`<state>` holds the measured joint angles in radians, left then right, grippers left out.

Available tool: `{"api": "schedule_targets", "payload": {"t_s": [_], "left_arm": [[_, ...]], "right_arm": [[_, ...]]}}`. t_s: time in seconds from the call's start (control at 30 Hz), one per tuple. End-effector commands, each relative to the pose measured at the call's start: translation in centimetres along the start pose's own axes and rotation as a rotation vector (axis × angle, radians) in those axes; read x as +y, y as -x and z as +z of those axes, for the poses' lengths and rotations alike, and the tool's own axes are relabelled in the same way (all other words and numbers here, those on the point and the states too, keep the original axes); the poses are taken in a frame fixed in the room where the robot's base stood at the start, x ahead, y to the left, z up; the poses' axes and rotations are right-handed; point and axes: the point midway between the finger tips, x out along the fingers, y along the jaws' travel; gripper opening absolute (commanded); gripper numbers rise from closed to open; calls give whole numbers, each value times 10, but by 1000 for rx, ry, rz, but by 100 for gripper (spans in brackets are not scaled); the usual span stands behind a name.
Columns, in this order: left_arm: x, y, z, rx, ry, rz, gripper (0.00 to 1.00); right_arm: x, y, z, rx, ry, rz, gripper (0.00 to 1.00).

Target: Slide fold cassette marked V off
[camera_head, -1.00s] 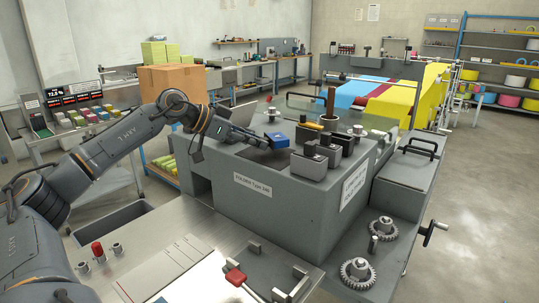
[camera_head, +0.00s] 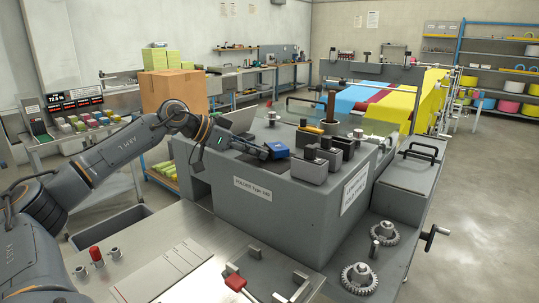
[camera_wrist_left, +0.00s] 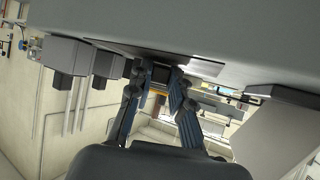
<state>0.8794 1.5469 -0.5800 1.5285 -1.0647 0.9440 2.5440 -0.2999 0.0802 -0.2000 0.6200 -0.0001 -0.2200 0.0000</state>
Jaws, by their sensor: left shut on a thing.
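My left gripper (camera_head: 266,153) reaches in from the left over the top of the grey folder machine (camera_head: 225,195). My right gripper is not in view.
An upright brown handle (camera_head: 331,106) stands behind the cassettes. Gears (camera_head: 383,233) lie on the right ledge. Blue, red and yellow cloth (camera_head: 415,100) runs behind.

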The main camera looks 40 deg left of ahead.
Motion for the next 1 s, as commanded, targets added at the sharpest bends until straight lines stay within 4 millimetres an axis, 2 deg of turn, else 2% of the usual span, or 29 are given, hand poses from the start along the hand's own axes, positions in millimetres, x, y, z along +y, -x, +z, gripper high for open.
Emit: {"api": "schedule_targets", "payload": {"t_s": [0.4, 0.43, 0.53, 0.57, 0.87, 1.0], "left_arm": [[0, -2, 4, 0, 0, 0, 0], [0, -2, 4, 0, 0, 0, 24], [0, -2, 4, 0, 0, 0, 44], [0, -2, 4, 0, 1, 0, 46], [0, -1, 5, -1, 1, 0, 46], [-1, 11, 5, -3, 2, -3, 46]], "right_arm": [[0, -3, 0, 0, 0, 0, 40], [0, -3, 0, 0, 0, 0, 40], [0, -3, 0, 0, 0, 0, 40], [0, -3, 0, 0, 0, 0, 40], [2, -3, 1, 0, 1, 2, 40], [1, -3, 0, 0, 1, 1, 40]]}}
